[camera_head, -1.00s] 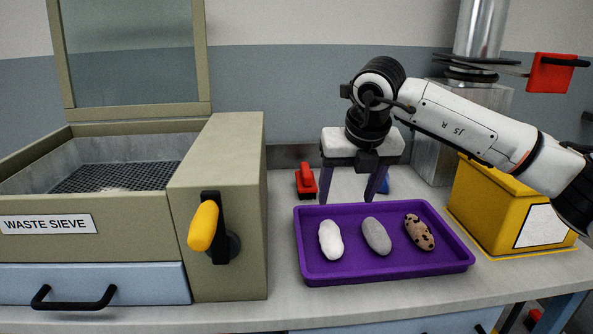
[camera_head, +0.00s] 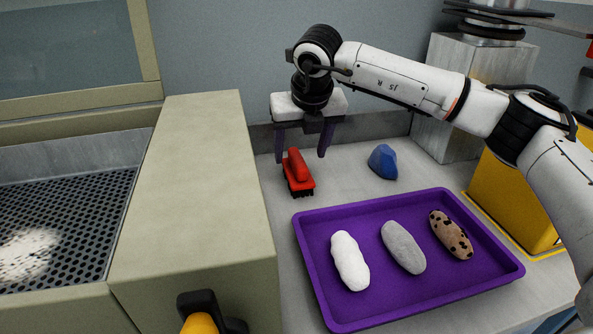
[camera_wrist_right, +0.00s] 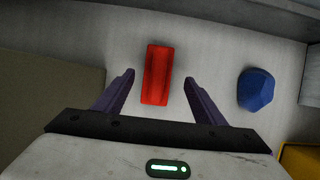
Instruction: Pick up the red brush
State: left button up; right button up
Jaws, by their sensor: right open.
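The red brush (camera_head: 298,170) lies on the grey bench between the sieve's side and the back wall, its dark bristles down. In the right wrist view the red brush (camera_wrist_right: 157,74) appears between and just beyond the two fingertips. My right gripper (camera_head: 301,159) is open and empty, its purple fingers pointing down above and around the brush in the head view. It also shows in the right wrist view (camera_wrist_right: 159,77) with its fingers apart on either side of the brush. I cannot tell the exact height of the fingertips over the bench. My left gripper is not in view.
A purple tray (camera_head: 408,306) with white, grey and spotted oblong pieces stands in front. A blue lump (camera_head: 383,162) lies right of the brush. The sieve cabinet (camera_head: 190,180) borders the left. A yellow box (camera_head: 505,205) stands at the right.

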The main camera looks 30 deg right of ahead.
aim_at(298, 158)
jog(key=x, duration=0.5)
jog(key=shift+a+f, duration=0.15)
jog(key=shift+a, duration=0.05)
jog(key=c, duration=1.2)
jog(key=shift+c, duration=0.2)
notch_tip(298, 158, up, 10)
jog(key=shift+s+r, duration=0.1)
